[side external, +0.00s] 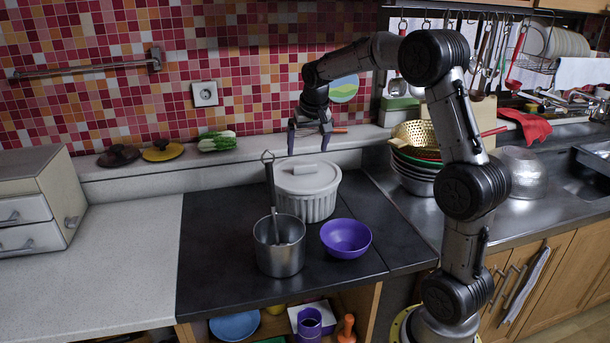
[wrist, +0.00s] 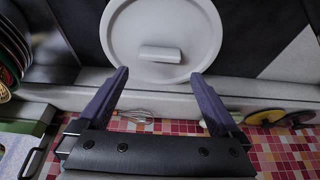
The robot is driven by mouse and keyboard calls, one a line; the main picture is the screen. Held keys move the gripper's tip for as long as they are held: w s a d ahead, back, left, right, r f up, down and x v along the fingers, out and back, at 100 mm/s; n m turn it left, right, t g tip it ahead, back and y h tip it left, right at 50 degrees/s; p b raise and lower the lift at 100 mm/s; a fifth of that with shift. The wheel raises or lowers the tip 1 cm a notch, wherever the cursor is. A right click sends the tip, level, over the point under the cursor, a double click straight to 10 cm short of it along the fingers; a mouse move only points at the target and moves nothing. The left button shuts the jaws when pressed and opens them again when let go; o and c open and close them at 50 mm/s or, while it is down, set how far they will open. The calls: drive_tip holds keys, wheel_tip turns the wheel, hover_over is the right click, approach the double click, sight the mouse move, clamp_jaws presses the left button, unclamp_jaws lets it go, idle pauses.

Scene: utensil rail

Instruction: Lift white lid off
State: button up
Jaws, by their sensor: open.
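The white lid (side external: 306,176) sits on a white ribbed pot (side external: 308,207) on the dark cooktop in the side view. It has a short bar handle on top. In the wrist view the round lid (wrist: 125,40) fills the upper middle, with its handle (wrist: 160,54) lying crosswise just beyond the fingertips. My gripper (side external: 308,148) is above the lid's back part in the side view, apart from it. In the wrist view my gripper (wrist: 161,74) is open and empty, its two purple fingers spread to either side of the handle.
A metal pot (side external: 279,252) holding a utensil stands in front of the lidded pot, its long handle rising close to the lid. A purple bowl (side external: 346,238) is at front right. Stacked bowls and a gold colander (side external: 414,134) stand right, near my arm.

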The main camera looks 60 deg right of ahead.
sight(305, 165)
drive_tip(key=shift+x, duration=3.3)
drive_tip(key=shift+a, duration=0.1)
drive_tip(key=c, duration=1.1)
drive_tip(key=shift+r, duration=0.1)
wheel_tip(305, 165, up, 10)
drive_tip(key=shift+f, duration=0.1)
